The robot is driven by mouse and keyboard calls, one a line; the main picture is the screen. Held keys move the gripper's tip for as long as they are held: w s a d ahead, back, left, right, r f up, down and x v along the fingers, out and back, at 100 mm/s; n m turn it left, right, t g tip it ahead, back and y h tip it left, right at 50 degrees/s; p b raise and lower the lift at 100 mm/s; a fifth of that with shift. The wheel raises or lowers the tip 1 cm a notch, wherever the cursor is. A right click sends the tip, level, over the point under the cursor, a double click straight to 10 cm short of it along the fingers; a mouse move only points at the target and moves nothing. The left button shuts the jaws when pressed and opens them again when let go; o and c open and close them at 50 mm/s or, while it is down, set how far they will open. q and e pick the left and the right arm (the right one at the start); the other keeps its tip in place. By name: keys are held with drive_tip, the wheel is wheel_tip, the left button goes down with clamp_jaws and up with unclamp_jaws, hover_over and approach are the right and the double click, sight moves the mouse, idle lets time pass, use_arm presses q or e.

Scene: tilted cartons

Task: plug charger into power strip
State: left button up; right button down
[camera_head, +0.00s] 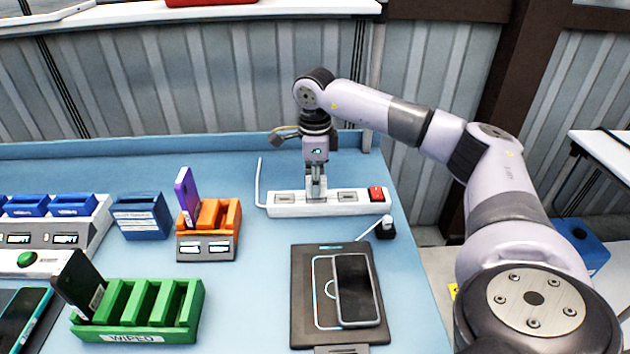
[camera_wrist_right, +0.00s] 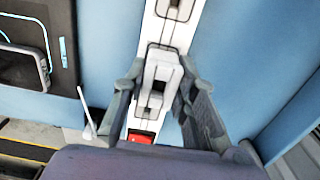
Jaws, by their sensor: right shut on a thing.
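The white power strip (camera_head: 275,210) lies along the back right of the blue table, with a red switch at its right end. It also shows in the right wrist view (camera_wrist_right: 178,35), running away between my fingers. My right gripper (camera_head: 316,192) points down over the middle of the strip. It is shut on a small whitish block, the charger (camera_wrist_right: 158,78), which sits in line with the strip. The fingers hide much of it in the head view. I cannot tell whether it is seated in a socket. My left gripper is not in view.
A black pad (camera_head: 302,312) with a phone (camera_head: 356,290) lies in front of the strip. A small black block (camera_head: 385,229) with a white cable stands near the right edge. Orange (camera_head: 230,218), green (camera_head: 180,310) and blue (camera_head: 140,216) holders stand to the left.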

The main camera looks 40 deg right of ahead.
drive_tip(key=shift+f+b, duration=0.35)
drive_tip(key=shift+f, duration=0.3)
idle(0.4)
drive_tip(key=c, duration=1.2)
unclamp_jaws()
drive_tip(key=shift+r, duration=0.15)
wheel_tip(320, 180, up, 12)
drive_tip(key=shift+f, duration=0.1)
